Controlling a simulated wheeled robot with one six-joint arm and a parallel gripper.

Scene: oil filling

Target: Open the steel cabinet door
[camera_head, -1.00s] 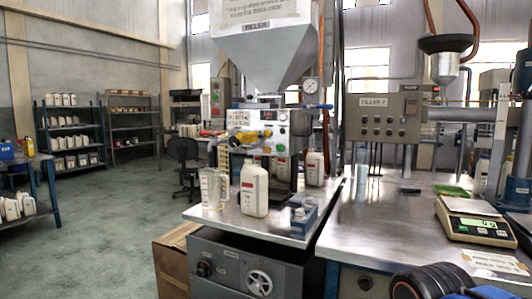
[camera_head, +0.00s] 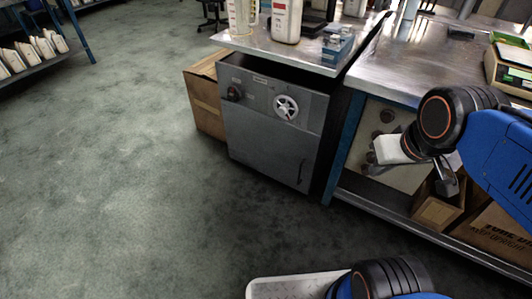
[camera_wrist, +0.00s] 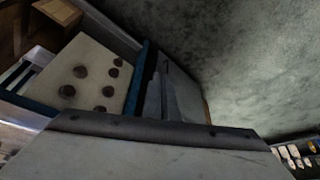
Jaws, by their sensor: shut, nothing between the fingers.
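The grey steel cabinet (camera_head: 262,140) stands under the left workbench. Its front carries a black knob (camera_head: 234,92) and a white handwheel (camera_head: 286,107) above a flat door (camera_head: 262,157). The door has a slim dark vertical handle (camera_head: 301,171) near its right edge and looks closed.
A cardboard box (camera_head: 204,98) stands left of the cabinet. The right bench (camera_head: 385,68) has a blue leg (camera_head: 345,146), a panel with round knobs (camera_head: 378,126) and a wooden box (camera_head: 437,213) below. Floor (camera_head: 150,190) before the cabinet is clear.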

